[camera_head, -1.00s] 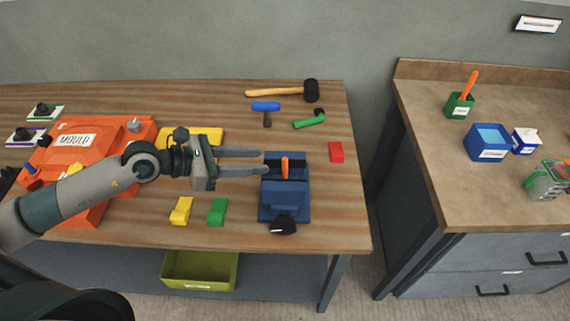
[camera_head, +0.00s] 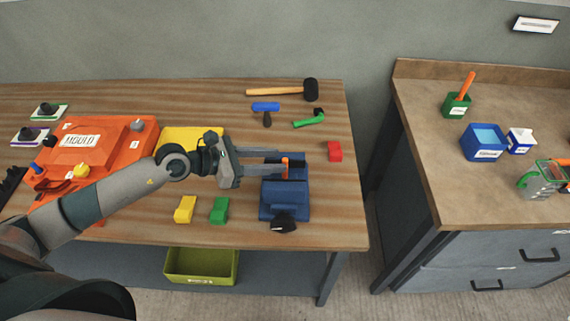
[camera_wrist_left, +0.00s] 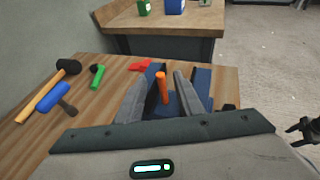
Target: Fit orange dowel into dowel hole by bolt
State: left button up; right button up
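The orange dowel (camera_head: 285,161) stands upright in the blue vise (camera_head: 284,204); it also shows in the wrist view (camera_wrist_left: 161,88). My left gripper (camera_head: 283,161) is open, with its fingers reaching over the vise on either side of the dowel. In the wrist view a gap shows between the dowel and each finger. The orange mould (camera_head: 105,150) lies at the left of the bench, partly hidden by my left arm. A grey bolt-like knob (camera_head: 137,125) sits at its upper right. I cannot make out the dowel hole. A dark jaw-like shape at the wrist view's right edge may be my right gripper (camera_wrist_left: 304,130).
Yellow (camera_head: 185,209) and green (camera_head: 219,210) blocks lie left of the vise; a red block (camera_head: 335,151) lies right of it. A mallet (camera_head: 285,90), a blue hammer (camera_head: 265,107) and a green tool (camera_head: 309,119) lie behind. The bench's front right is clear.

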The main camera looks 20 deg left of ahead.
pick_arm(q)
jog(key=shift+x, duration=0.8)
grip_shut()
